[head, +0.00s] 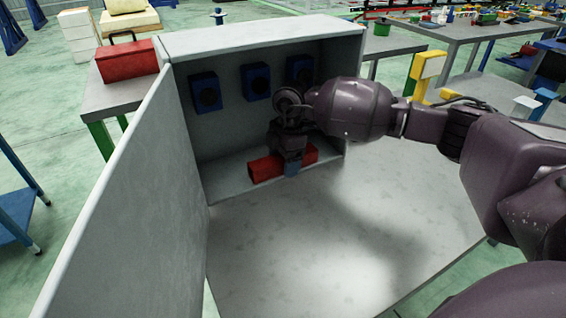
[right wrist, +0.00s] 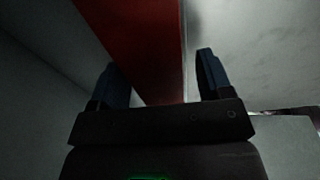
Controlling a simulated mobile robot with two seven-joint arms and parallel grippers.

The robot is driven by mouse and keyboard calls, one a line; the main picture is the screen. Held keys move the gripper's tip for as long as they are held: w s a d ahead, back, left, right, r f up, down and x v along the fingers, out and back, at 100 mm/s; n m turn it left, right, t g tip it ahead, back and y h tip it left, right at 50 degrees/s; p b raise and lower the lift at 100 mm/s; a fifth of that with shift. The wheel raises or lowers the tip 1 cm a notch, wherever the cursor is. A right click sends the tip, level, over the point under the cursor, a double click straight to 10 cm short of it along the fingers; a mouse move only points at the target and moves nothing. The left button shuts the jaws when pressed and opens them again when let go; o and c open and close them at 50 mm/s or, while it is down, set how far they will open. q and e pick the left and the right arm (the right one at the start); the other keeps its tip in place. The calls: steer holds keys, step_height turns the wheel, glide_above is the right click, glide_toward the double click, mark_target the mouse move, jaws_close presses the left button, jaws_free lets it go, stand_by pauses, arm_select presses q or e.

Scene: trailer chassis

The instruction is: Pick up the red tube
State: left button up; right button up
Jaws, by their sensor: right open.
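The red tube (head: 264,168) lies on the floor of the open grey cabinet, near its front edge. In the right wrist view the red tube (right wrist: 140,45) runs from the upper left down between the fingers. My right gripper (head: 291,167) is over the middle of the tube and hides that part. Its two dark blue fingers (right wrist: 159,60) stand apart, with the tube between them and a gap on the right finger's side. Whether either finger touches the tube I cannot tell. My left gripper is not in view.
The grey cabinet (head: 250,38) has a back wall with several blue blocks (head: 256,82) and an open door (head: 130,210) on the left. A grey tabletop (head: 330,245) in front is clear. A red toolbox (head: 127,61) stands outside, behind the door.

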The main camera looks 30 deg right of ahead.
steer(key=c, duration=1)
steer(key=shift+r, duration=0.1)
steer(key=shift+c, duration=1.1)
steer(key=shift+r, duration=0.1)
